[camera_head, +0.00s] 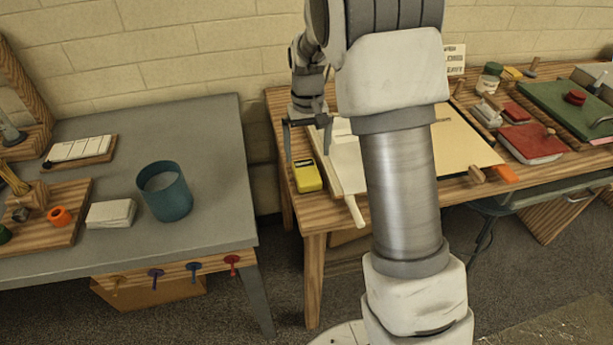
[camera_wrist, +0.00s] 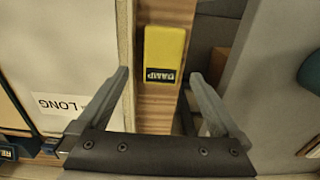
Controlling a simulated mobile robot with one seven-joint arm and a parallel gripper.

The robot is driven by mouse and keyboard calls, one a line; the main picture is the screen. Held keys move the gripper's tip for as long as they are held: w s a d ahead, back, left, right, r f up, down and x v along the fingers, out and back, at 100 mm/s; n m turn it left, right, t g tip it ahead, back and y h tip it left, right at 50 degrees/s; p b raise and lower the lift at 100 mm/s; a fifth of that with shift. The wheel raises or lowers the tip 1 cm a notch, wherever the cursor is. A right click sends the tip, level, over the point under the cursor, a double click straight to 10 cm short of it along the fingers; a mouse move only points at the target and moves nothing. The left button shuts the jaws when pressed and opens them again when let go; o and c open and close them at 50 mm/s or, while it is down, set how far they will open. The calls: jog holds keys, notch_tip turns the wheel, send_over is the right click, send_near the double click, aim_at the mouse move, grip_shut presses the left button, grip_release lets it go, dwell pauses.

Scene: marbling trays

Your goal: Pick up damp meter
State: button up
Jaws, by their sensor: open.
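The damp meter (camera_head: 307,176) is a small yellow block with a dark face, lying on the left end of the wooden table in the head view. My gripper (camera_head: 308,133) is open and empty, above and just behind the meter in the head view. In the wrist view my gripper (camera_wrist: 158,78) has its two fingers spread, with the meter lying between and beyond the tips. I cannot tell the exact height gap.
The wooden table (camera_head: 315,223) holds a pale tray or board (camera_head: 345,160) just right of the meter. A grey table (camera_head: 215,130) with a teal cup (camera_head: 165,192) stands to the left, across a gap. A red book (camera_head: 530,143) lies further right.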

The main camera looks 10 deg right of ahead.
aim_at(306, 169)
jog(key=shift+a+f+b, duration=0.2)
jog(key=shift+f+b, duration=0.1)
jog(key=shift+f, duration=2.45)
jog(key=shift+f, duration=0.15)
jog(key=c, duration=1.5)
jog(key=shift+r, duration=0.45)
jog(key=r, duration=0.4)
jog(key=shift+d+p, duration=0.25)
jog(key=shift+p, duration=0.05)
jog(key=s+d+r, duration=0.6)
jog(key=d, duration=0.3)
jog(key=shift+d+r, duration=0.2)
jog(key=shift+d, duration=0.1)
